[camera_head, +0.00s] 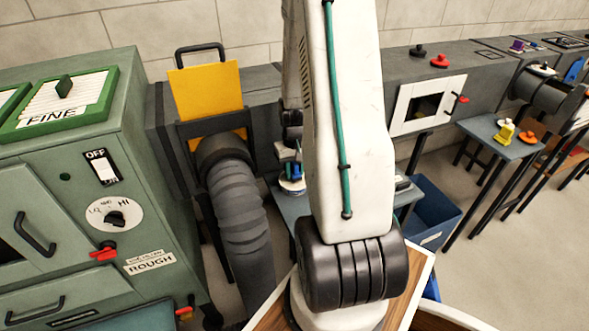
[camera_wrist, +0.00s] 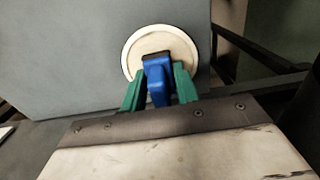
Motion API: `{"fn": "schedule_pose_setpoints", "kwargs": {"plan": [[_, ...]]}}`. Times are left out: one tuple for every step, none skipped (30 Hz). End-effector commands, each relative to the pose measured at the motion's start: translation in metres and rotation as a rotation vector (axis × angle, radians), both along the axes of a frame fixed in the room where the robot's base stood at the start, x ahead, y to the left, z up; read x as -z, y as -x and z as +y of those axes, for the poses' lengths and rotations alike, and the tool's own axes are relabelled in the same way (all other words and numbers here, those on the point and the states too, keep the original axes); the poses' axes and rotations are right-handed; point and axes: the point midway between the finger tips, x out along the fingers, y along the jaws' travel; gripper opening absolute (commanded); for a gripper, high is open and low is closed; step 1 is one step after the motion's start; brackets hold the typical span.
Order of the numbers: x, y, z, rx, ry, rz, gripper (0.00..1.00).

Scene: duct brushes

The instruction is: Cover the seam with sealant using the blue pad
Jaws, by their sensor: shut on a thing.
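My gripper (camera_wrist: 160,75) has green fingers shut on the blue handle of a pad (camera_wrist: 158,82). The pad has a round cream disc (camera_wrist: 135,53) that lies against or just above a flat grey-blue surface (camera_wrist: 75,62) in the wrist view; I cannot tell if it touches. In the head view the blue pad (camera_head: 293,170) shows just left of my white arm, over a small grey-blue table (camera_head: 292,207). The arm hides most of that table. I cannot make out the seam or any sealant in either view.
A green cabinet (camera_head: 75,165) stands at the left, beside a ribbed grey hose (camera_head: 238,215) and a yellow plate (camera_head: 205,88). A long grey duct (camera_head: 440,95) runs along the wall. A blue bin (camera_head: 435,212) and a table (camera_head: 500,137) with pads stand right.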

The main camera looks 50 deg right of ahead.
Motion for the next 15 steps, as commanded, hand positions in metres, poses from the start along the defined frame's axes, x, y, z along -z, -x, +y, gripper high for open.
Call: {"fn": "schedule_pose_setpoints", "kwargs": {"plan": [[-0.0001, 0.0, -0.0001, 0.0, 0.0, 0.0, 0.12], [-0.0001, 0.0, -0.0001, 0.0, 0.0, 0.0, 0.12], [-0.0001, 0.0, -0.0001, 0.0, 0.0, 0.0, 0.12], [-0.0001, 0.0, -0.0001, 0.0, 0.0, 0.0, 0.12], [0.0, 0.0001, -0.0001, 0.0, 0.0, 0.0, 0.12], [0.0002, 0.0, -0.0001, 0.0, 0.0, 0.0, 0.12], [0.0003, 0.0, -0.0001, 0.0, 0.0, 0.0, 0.12], [0.0006, 0.0, 0.0, 0.0, 0.0, 0.0, 0.12], [0.0009, 0.0, -0.0001, 0.0, 0.0, 0.0, 0.12], [0.0012, 0.0, -0.0001, 0.0, 0.0, 0.0, 0.12], [0.0016, 0.0, -0.0001, 0.0, 0.0, 0.0, 0.12], [0.002, 0.0, -0.0001, 0.0, 0.0, 0.0, 0.12], [0.0024, -0.0001, -0.0002, 0.0, 0.0, 0.0, 0.12], [0.0028, -0.0001, -0.0002, 0.0, 0.0, 0.0, 0.12], [0.0033, -0.0001, -0.0002, 0.0, 0.0, 0.0, 0.12]]}}
